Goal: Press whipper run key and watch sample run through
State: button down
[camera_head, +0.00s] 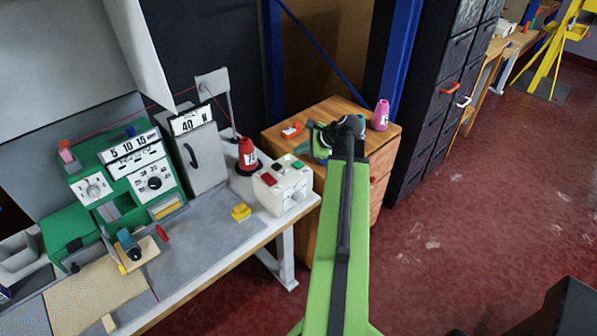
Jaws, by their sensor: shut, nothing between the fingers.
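A white control box (283,190) stands at the right end of the grey-topped bench. It has a green key (298,164), a red key (268,180) and a knob on its front. I cannot tell which key is the run key. A green machine (120,165) with dials and number plates stands at the left of the bench; a tan mat (95,300) lies in front of it. My gripper (318,150) is shut and empty, beyond and right of the control box, over the wooden cabinet. It is apart from the keys, and its tips are partly hidden by my wrist.
A red cone of thread (247,154) stands behind the control box. A yellow item (240,211) lies on the bench. The wooden cabinet (378,158) bears a pink bottle (380,115) and a red item (292,129). Dark drawers stand behind. The red floor at right is clear.

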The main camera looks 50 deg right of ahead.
aim_at(300, 165)
jog(key=shift+f+b, duration=0.75)
jog(key=shift+f, duration=0.55)
dwell(0.9)
jog(key=shift+f+b, duration=0.35)
